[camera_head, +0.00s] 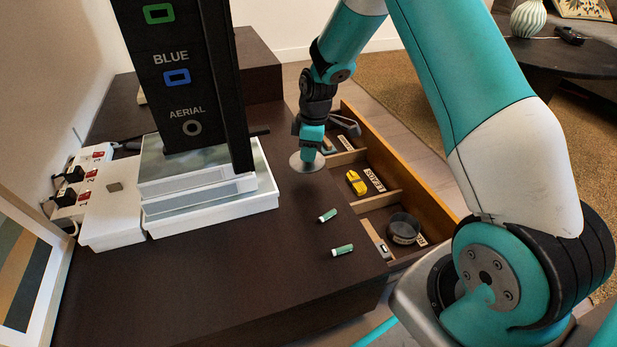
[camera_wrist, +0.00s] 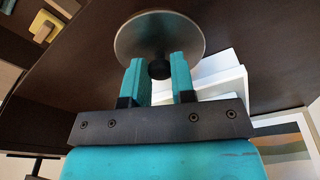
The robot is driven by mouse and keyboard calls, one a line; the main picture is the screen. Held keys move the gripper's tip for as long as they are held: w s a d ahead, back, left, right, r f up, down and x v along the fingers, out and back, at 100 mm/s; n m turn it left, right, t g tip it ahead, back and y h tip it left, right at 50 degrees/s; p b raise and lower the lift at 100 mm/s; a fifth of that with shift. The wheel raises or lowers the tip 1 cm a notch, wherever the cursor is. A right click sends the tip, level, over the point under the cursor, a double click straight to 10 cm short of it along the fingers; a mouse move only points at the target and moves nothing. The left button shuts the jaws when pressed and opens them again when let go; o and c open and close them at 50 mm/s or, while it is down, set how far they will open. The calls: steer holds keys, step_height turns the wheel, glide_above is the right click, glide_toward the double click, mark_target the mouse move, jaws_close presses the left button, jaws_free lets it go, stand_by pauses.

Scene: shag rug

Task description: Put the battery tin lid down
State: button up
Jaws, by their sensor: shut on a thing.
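The battery tin lid (camera_head: 300,164) is a flat round grey disc. In the wrist view the lid (camera_wrist: 160,25) shows a dark knob at its centre. My gripper (camera_head: 310,153) is shut on that knob, and its two teal fingers (camera_wrist: 160,75) stand on either side of it. The lid is level over the dark cabinet top, near the edge beside the open drawer. I cannot tell whether it touches the surface. A round dark grey tin (camera_head: 404,227) with a label sits in the drawer's near compartment.
Two green-and-white batteries (camera_head: 327,215) (camera_head: 342,250) lie on the cabinet top (camera_head: 240,265). The open drawer (camera_head: 425,200) holds a yellow car (camera_head: 356,183). White boxes (camera_head: 210,205) and a black panel (camera_head: 190,75) stand to the left. The top near the batteries is mostly clear.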

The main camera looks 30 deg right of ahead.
mark_target(308, 178)
steer(key=shift+f+b, duration=1.4)
steer(key=shift+f, duration=1.3)
steer(key=shift+f, duration=0.15)
steer(key=o, duration=0.9)
